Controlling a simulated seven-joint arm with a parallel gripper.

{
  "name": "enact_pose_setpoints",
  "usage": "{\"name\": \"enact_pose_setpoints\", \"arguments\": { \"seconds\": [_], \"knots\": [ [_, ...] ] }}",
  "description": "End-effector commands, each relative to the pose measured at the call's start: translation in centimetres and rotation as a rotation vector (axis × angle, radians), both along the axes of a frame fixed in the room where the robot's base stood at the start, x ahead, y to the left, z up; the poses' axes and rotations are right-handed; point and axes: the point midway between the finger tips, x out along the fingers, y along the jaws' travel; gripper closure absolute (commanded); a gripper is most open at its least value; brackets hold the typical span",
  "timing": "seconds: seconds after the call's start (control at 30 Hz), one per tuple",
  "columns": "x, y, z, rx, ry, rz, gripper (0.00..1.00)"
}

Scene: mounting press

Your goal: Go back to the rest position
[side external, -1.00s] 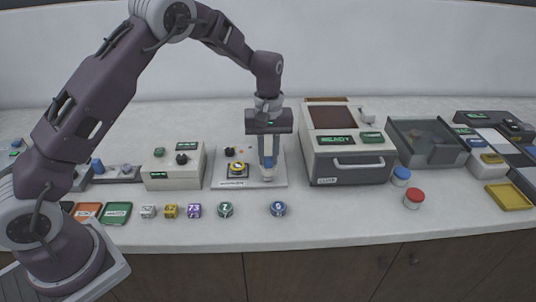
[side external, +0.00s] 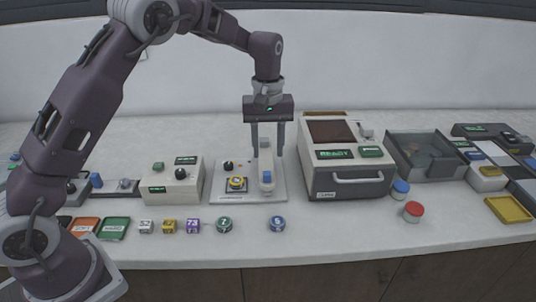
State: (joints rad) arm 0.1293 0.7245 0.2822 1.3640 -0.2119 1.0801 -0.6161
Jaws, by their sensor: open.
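My gripper (side external: 267,153) points straight down above the white press unit (side external: 222,190) near the middle of the counter. Its two dark fingers are spread apart, and nothing shows held between them. A pale upright column with a blue part (side external: 267,178) stands on the press plate, between and below the fingers in the picture. I cannot tell whether a finger touches it.
A READY-lit oven-like box (side external: 345,165) stands close to the right. A control box (side external: 172,182) stands to the left. Blue and red-topped jars (side external: 413,211) stand right.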

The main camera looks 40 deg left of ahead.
Motion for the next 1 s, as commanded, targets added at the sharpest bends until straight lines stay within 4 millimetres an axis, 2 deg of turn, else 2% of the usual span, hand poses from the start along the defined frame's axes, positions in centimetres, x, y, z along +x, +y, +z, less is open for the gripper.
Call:
{"name": "enact_pose_setpoints", "arguments": {
  "seconds": [0.17,0.27,0.37,0.4,0.47,0.5,0.57,0.6,0.7,0.8,0.9,1.0],
  "knots": [
    [-0.1,0.0,0.1,-0.001,-0.002,-0.001,0.58],
    [-1.3,0.0,2.8,-0.015,-0.034,-0.033,0.58],
    [-5.5,-0.2,8.4,-0.04,-0.11,-0.131,0.58],
    [-7.9,-0.4,10.6,-0.045,-0.149,-0.187,0.58],
    [-11.8,-0.6,13.2,-0.042,-0.204,-0.275,0.58],
    [-14.5,-0.9,14.6,-0.032,-0.244,-0.338,0.58],
    [-18.7,-1.1,15.9,-0.008,-0.298,-0.433,0.58],
    [-21.4,-1.2,16.2,0.016,-0.332,-0.494,0.58],
    [-27.0,-1.4,15.8,0.086,-0.401,-0.628,0.58],
    [-30.7,-1.4,14.5,0.151,-0.442,-0.723,0.58],
    [-32.4,-1.3,13.5,0.19,-0.46,-0.772,0.58],
    [-32.9,-1.3,13.1,0.202,-0.463,-0.788,0.58]
  ]
}}
